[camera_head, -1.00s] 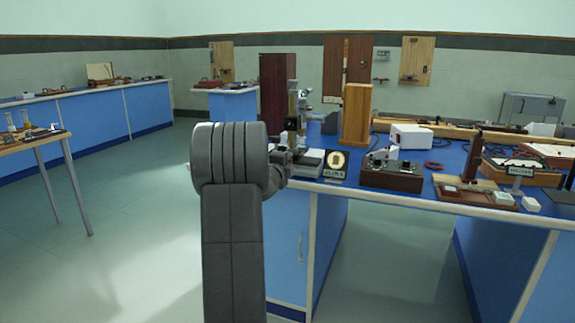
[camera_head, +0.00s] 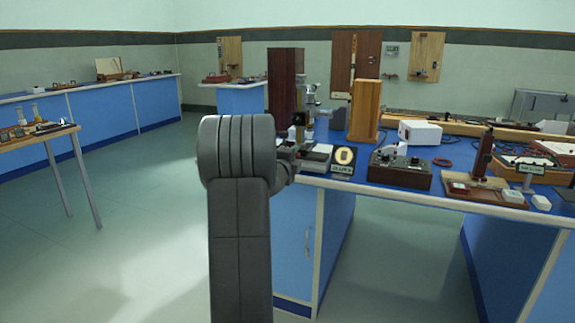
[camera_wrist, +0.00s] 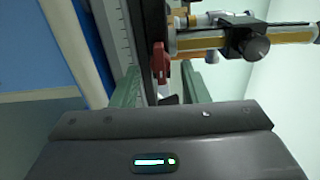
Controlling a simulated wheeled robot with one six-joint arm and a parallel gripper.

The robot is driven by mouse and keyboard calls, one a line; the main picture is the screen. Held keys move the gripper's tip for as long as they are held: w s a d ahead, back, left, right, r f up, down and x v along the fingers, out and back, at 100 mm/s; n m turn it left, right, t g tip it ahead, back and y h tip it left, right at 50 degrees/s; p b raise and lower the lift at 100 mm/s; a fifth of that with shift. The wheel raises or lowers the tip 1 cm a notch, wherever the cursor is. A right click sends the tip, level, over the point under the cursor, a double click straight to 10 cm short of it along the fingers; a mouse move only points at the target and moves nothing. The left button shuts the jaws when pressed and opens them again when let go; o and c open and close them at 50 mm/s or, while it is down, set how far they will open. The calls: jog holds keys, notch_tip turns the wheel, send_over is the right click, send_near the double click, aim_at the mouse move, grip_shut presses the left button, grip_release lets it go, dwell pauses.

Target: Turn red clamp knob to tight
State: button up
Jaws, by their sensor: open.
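The red clamp knob (camera_wrist: 160,63) shows in the wrist view as a small red lever-like piece beside a grey metal upright (camera_wrist: 117,40). My gripper (camera_wrist: 162,80) is open, with one greenish finger on each side of the picture below the knob. The knob appears between and just beyond the fingertips; I cannot tell whether they touch it. In the head view the knob cannot be made out, and my arm hides most of the gripper near the bench's left end.
In the wrist view, a brass tube with a black knob (camera_wrist: 256,47) lies close at the right. In the head view, the blue bench (camera_head: 420,205) carries a wooden post (camera_head: 364,110), a brown instrument box (camera_head: 400,172) and a white box (camera_head: 420,132). Open floor (camera_head: 120,230) lies left.

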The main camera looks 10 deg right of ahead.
jog(key=v, duration=1.3)
jog(key=shift+p, duration=0.3)
jog(key=x, duration=1.4)
jog(key=shift+b, duration=0.3)
jog(key=shift+s+a, duration=0.1)
jog(key=shift+s, duration=0.05)
jog(key=v, duration=1.4)
jog(key=w+d+r+n+p, duration=0.1)
jog(key=w+d+n+p, duration=0.6)
jog(key=w+n+p, duration=0.5)
jog(key=n+p, duration=0.6)
jog(key=shift+w+r+p, duration=0.15)
jog(key=shift+p, duration=0.15)
